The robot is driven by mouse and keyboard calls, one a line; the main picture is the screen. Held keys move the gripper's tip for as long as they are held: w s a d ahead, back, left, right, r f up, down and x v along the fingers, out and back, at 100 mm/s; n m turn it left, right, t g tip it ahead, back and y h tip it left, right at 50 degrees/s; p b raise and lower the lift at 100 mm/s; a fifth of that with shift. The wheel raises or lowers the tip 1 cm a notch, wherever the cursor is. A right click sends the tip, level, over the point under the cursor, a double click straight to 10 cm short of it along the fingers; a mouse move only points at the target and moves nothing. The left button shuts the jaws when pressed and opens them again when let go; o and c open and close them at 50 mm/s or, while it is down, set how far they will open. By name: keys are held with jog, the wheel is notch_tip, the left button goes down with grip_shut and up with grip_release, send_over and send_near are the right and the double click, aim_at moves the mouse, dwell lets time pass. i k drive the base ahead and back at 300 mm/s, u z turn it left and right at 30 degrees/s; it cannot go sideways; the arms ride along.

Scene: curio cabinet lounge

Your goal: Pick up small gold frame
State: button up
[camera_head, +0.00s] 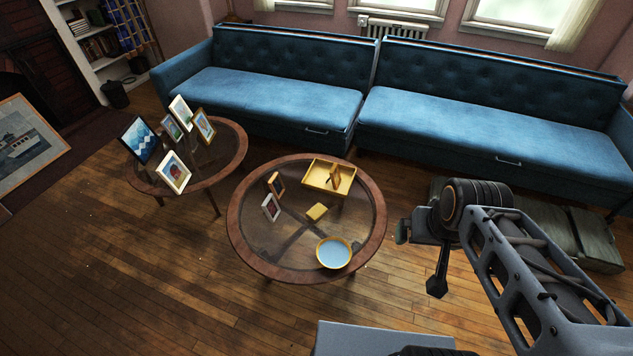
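Several small picture frames stand on two round glass tables. On the nearer table, a small gold-brown frame (334,178) stands in a yellow tray (315,166). A second gold-brown frame (276,185) stands left of the tray, with a white frame (271,208) just in front of it. On the left table, a gold-edged frame (205,126) stands at the right of the group. I cannot tell which one is the task's frame. My gripper (437,286) is right of the nearer table, apart from all the frames. Its finger opening is not clear.
The nearer table (238,238) also holds a yellow block (317,212) and a yellow-rimmed bowl with blue inside (333,252). The left table (232,160) is close to it. Blue sofas (270,95) line the back. A grey-green bench (590,235) is at right. Front-left floor is clear.

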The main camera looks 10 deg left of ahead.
aim_at(335, 175)
jog(key=u, duration=0.45)
jog(key=i, duration=1)
jog(key=z, duration=0.05)
jog(key=k, duration=0.5)
jog(key=u, duration=4)
jog(key=k, duration=1.85)
jog(key=z, duration=1.6)
jog(key=i, duration=0.5)
